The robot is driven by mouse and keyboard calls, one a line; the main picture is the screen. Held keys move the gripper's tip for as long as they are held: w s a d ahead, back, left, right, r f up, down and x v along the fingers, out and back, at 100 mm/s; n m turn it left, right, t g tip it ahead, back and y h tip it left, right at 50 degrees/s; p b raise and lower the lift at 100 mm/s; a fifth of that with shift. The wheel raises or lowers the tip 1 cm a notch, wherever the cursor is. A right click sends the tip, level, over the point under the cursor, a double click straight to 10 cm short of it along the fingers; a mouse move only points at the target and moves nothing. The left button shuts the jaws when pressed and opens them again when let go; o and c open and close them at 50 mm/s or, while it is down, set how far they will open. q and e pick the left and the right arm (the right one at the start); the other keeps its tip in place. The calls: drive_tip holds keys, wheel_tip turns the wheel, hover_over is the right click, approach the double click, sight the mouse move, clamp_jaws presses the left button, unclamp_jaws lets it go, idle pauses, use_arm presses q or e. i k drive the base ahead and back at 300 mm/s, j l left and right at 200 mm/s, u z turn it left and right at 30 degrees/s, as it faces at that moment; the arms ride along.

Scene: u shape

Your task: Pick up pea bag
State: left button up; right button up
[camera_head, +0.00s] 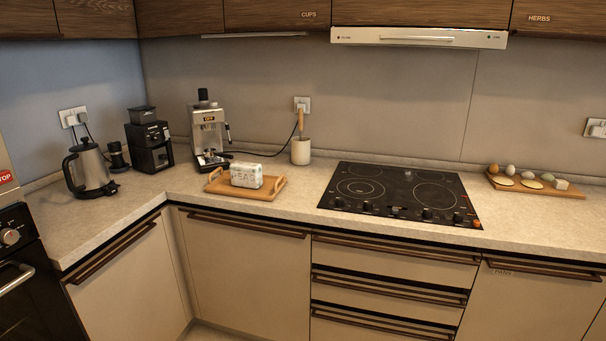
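The pea bag (246,175) is a small white block-like pack with grey lettering. It sits on a wooden tray (272,192) with handles, on the counter left of the hob. Nothing touches the bag except the tray under it. Neither of my grippers shows in the head view.
The counter (200,211) is an L in view. A kettle (90,168), a grinder (151,147) and a coffee machine (208,133) stand left of the tray. A utensil pot (301,151) is behind it. The black hob (398,194) and an egg board (541,187) are to the right.

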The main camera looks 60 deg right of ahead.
sight(244, 174)
drive_tip(key=k+l+z, duration=0.1)
drive_tip(key=z, duration=1.35)
drive_tip(key=i+j+z, duration=0.15)
drive_tip(key=i+j, duration=0.3)
drive_tip(key=i, duration=0.25)
drive_tip(key=i+j+z, duration=0.15)
drive_tip(key=i+j, duration=0.4)
drive_tip(key=i, duration=0.1)
